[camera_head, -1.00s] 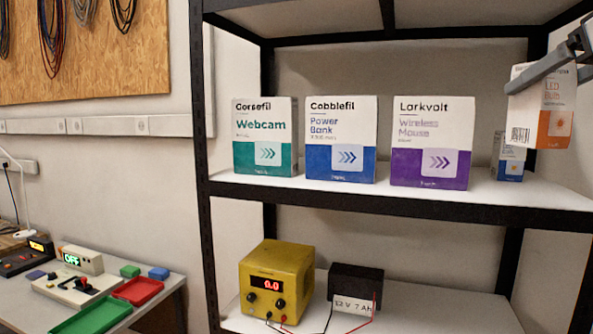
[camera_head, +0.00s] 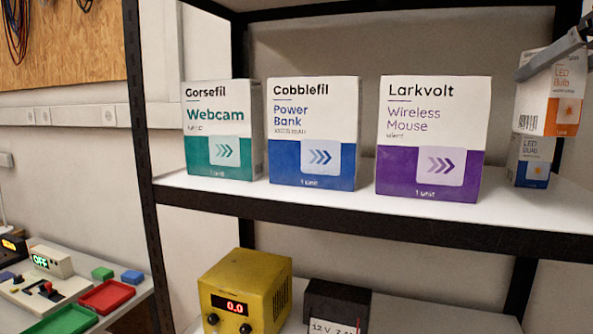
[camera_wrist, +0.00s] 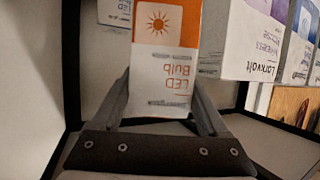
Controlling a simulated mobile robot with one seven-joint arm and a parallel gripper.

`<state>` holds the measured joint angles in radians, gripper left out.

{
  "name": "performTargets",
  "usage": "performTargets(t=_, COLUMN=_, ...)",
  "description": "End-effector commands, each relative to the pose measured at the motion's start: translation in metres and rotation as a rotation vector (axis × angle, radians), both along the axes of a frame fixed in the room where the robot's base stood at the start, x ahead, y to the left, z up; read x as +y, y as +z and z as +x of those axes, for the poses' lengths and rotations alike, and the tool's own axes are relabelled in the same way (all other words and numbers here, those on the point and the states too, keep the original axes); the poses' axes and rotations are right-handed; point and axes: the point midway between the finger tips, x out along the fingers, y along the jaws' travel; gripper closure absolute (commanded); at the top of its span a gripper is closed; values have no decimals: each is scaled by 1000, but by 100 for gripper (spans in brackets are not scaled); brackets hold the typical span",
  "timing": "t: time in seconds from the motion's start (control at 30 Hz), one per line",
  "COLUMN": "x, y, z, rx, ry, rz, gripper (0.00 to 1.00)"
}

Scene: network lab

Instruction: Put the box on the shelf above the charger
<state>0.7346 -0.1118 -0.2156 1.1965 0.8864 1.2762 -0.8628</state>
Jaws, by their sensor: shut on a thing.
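My gripper (camera_head: 552,66) is shut on an orange and white LED Bulb box (camera_head: 566,110), at the right edge of the head view. In the wrist view, the held box (camera_wrist: 165,55) sits between both fingers. It appears in front of and slightly above a blue and white LED Bulb box (camera_head: 532,160) standing on the shelf (camera_head: 330,205); whether they touch I cannot tell. A yellow unit with a red 0.0 display (camera_head: 262,282), apparently the charger, stands on the level below, wired to a black 12 V battery (camera_head: 338,300).
A Webcam box (camera_head: 222,130), a Power Bank box (camera_head: 313,130) and a Wireless Mouse box (camera_head: 433,135) stand along the shelf front. Bare shelf shows between the Wireless Mouse box and the blue bulb box. A black upright (camera_head: 145,150) bounds the left.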

Motion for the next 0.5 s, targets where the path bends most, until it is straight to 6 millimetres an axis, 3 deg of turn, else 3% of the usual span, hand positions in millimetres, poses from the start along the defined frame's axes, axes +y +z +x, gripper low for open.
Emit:
performTargets(t=0.23, x=1, y=-5, z=7, rx=1, ry=1, rz=0, gripper=78)
performTargets(t=0.5, x=4, y=-41, z=64, rx=4, ry=3, rz=3, gripper=78)
